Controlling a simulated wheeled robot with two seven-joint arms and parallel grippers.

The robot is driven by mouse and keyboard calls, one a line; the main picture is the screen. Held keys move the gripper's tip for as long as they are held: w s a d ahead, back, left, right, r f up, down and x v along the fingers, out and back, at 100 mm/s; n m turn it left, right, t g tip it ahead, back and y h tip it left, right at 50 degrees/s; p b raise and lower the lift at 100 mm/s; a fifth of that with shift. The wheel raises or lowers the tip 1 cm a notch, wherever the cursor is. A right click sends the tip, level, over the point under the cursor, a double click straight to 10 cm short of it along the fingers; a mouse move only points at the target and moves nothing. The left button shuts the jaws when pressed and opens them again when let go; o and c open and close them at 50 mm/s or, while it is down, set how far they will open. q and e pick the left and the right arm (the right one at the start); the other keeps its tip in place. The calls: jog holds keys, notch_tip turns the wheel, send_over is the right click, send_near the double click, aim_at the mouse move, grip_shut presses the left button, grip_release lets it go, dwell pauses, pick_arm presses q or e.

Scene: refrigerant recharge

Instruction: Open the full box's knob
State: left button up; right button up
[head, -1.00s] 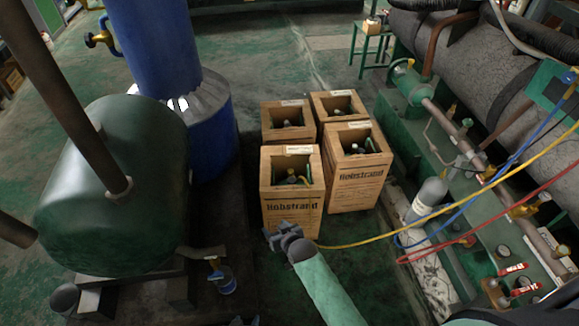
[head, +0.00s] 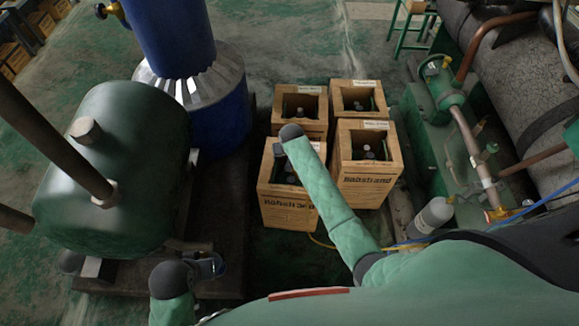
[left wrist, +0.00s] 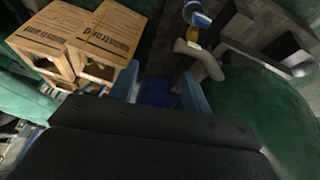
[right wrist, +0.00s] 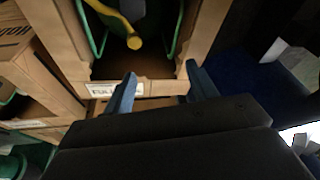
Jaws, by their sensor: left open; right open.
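The full box (head: 290,212) is the front-left of several open wooden crates, and a label reading "FULL" (right wrist: 118,89) shows on its rim in the right wrist view. Inside it that view shows a green frame (right wrist: 180,28), a yellow hose end (right wrist: 134,42) and a grey part (right wrist: 133,8). The knob cannot be made out clearly. My right gripper (right wrist: 157,88) is open and empty over the labelled rim, its fingers pointing at the opening. My left gripper (left wrist: 160,90) is open and empty, low near the green tank (head: 118,178).
Other wooden crates (head: 366,190) stand close beside and behind the full box. A blue column (head: 178,40) stands at left. At right are a grey cylinder (head: 432,215) and green piping equipment (head: 440,85). The floor behind the crates is clear.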

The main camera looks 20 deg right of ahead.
aim_at(292, 179)
jog(key=s+f+g, duration=0.1)
jog(key=s+d+f+g, duration=0.1)
jog(key=shift+s+d+f+m, duration=0.1)
jog(key=shift+s+m, duration=0.25)
jog(key=shift+m, duration=0.05)
jog(key=shift+s+r+m+g+h, duration=0.2)
jog(key=shift+s+g, duration=0.1)
jog(key=shift+s, duration=0.2)
jog(key=shift+s+r+m+g+h, duration=0.15)
jog(key=shift+s+g, duration=0.15)
jog(key=shift+s, duration=0.15)
pick_arm(q)
jog(key=shift+s+a+f+g+y+p, duration=0.1)
jog(key=shift+s+f+g+y+p, duration=0.1)
jog(key=shift+s+f+g, duration=0.65)
jog(key=shift+s+f+g+y+p, duration=0.15)
jog(key=shift+s+f+g, duration=0.5)
jog(key=shift+s, duration=0.35)
pick_arm(e)
jog(key=shift+f, duration=4)
pick_arm(q)
jog(key=shift+r, duration=0.15)
pick_arm(e)
jog(key=c, duration=1)
pick_arm(q)
jog(key=shift+w, duration=0.1)
